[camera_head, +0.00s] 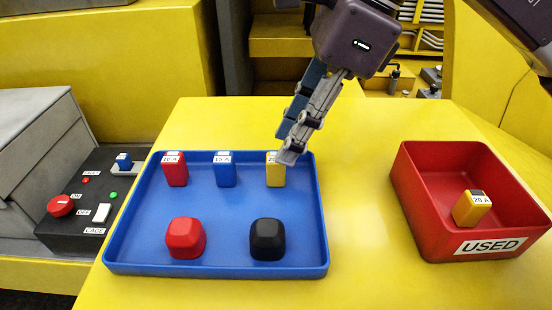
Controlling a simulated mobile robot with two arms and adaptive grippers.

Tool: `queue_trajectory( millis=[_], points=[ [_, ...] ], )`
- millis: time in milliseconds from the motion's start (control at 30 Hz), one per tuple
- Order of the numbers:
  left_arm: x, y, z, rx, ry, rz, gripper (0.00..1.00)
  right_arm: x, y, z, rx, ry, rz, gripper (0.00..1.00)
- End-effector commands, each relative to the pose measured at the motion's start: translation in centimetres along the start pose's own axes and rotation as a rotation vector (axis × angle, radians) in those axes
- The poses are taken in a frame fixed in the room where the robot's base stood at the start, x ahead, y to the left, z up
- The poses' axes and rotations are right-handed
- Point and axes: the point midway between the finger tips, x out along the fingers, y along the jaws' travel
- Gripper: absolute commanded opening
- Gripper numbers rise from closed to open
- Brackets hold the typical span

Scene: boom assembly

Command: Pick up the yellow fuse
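A yellow fuse (274,174) stands upright at the back right of the blue tray (215,268). The fingers of my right gripper (288,155) come down from the upper right and overlap the fuse's top right part. I cannot tell whether they touch it or how far apart they are. Another yellow fuse (470,208), labelled 20 A, lies tilted in the red bin (436,246) marked USED. My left gripper is not in view.
The blue tray also holds a red fuse (175,170), a blue fuse (224,170), a red cap (186,238) and a black cap (268,239). A dark control box (70,230) with a red button stands at left. Yellow surface between tray and bin is clear.

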Motion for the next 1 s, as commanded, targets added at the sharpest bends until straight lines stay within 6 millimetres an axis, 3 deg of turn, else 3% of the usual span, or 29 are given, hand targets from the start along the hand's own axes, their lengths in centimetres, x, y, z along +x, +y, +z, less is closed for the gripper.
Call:
queue_trajectory(
  millis=[300,433,667,933,1000],
  points=[
    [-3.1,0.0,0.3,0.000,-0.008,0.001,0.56,3.7,0.2,0.1,0.000,0.002,0.005,0.29],
    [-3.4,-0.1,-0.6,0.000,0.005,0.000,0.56,4.9,0.2,0.1,0.000,0.000,0.002,0.29],
    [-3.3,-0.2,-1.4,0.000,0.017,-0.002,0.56,5.2,0.1,0.1,0.000,-0.001,0.001,0.29],
    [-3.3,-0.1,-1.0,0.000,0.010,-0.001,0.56,5.2,0.1,0.1,0.000,-0.001,0.001,0.00],
    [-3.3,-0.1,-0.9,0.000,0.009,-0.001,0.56,5.2,0.1,0.1,0.000,-0.001,0.001,0.00]
  ],
)
